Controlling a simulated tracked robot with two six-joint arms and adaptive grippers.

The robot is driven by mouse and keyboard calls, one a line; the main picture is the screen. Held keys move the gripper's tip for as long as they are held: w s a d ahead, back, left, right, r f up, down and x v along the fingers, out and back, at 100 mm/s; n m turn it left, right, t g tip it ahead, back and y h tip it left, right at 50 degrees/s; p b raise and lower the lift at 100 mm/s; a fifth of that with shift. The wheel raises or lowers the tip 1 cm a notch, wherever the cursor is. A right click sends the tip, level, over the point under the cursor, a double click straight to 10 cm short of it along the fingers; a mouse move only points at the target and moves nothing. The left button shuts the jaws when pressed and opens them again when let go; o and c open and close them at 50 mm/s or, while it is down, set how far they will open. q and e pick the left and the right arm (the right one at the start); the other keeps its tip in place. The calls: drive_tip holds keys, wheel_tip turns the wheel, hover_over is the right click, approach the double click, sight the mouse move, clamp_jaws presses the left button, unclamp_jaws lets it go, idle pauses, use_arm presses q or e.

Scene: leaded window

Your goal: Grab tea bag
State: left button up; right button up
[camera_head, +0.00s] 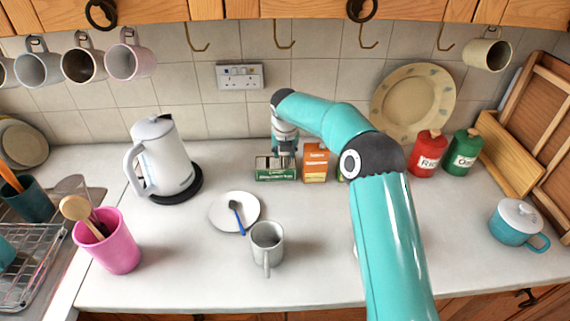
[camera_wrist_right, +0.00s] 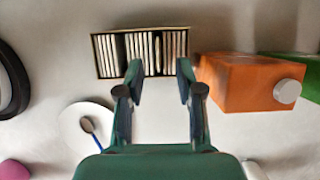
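A small green tea box (camera_head: 276,174) stands open on the worktop near the back wall. In the right wrist view the tea box (camera_wrist_right: 105,60) shows from above, with several upright tea bags (camera_wrist_right: 155,52) in rows inside dark dividers. My right gripper (camera_wrist_right: 158,75) is open, its two fingertips apart at the near edge of the box. Nothing shows between the fingers. In the head view my right gripper (camera_head: 284,150) hangs pointing down over the box. A grey mug (camera_head: 267,242) stands at the front of the worktop. My left gripper is not in view.
An orange carton (camera_head: 315,166) stands close to the right of the tea box, with a green carton (camera_wrist_right: 295,72) beyond it. A white kettle (camera_head: 160,158) stands left. A saucer (camera_head: 220,214) with a blue-handled spoon (camera_head: 237,214) lies in front.

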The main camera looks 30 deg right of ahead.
sight(284, 158)
drive_tip(key=shift+p+x, duration=0.35)
drive_tip(key=shift+x, duration=1.2)
drive_tip(key=shift+a, duration=0.1)
drive_tip(key=shift+c, duration=0.3)
clamp_jaws()
